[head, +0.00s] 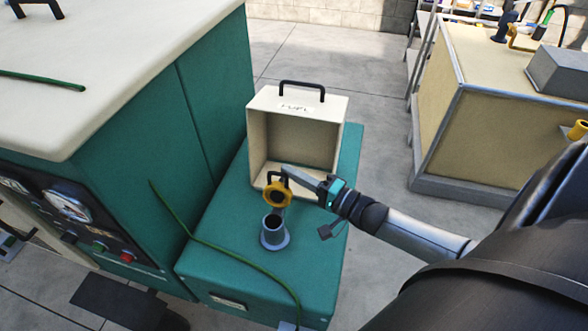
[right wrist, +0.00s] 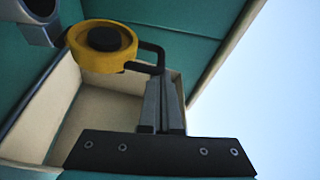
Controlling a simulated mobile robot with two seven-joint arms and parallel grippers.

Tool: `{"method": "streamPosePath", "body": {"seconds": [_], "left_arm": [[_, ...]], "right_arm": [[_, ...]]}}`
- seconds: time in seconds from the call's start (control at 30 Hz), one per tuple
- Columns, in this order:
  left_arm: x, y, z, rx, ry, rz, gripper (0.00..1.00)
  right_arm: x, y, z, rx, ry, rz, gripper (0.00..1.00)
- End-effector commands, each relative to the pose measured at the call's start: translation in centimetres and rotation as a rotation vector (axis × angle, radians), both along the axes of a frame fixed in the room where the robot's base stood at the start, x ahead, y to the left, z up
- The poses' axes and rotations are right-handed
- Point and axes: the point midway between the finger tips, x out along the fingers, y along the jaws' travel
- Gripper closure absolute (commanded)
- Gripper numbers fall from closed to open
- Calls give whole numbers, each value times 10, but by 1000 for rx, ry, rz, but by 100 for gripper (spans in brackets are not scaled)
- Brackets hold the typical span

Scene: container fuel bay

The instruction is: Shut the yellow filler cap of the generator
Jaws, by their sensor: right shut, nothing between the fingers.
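The yellow filler cap (head: 277,193) stands swung up, open, above the grey filler neck (head: 273,232) on the green generator's low deck. The neck's dark mouth is uncovered. A black loop handle sticks out from the cap. My right gripper (head: 288,171) reaches in from the right, its fingers shut and empty beside the loop. In the right wrist view, the cap (right wrist: 90,58) shows at upper left and the closed fingertips (right wrist: 162,82) are close to the loop; I cannot tell whether they touch. The neck shows partly at the top left corner. My left gripper is not in view.
An open cream box (head: 322,110) marked FUEL, with a black handle, stands just behind the cap. A green cord (head: 232,254) runs across the deck. The tall green housing (head: 150,150) with its gauge panel rises at left. A tan cabinet (head: 500,100) stands at right across clear floor.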

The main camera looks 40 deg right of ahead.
Motion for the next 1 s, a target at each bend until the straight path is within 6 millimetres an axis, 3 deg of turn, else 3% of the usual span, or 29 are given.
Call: {"method": "streamPosePath", "body": {"seconds": [0.47, 1.0], "left_arm": [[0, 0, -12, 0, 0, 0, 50], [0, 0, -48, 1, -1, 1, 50]], "right_arm": [[-29, 35, -4, -341, -292, 0, 100], [-61, 72, -33, -733, -624, 0, 100]]}}
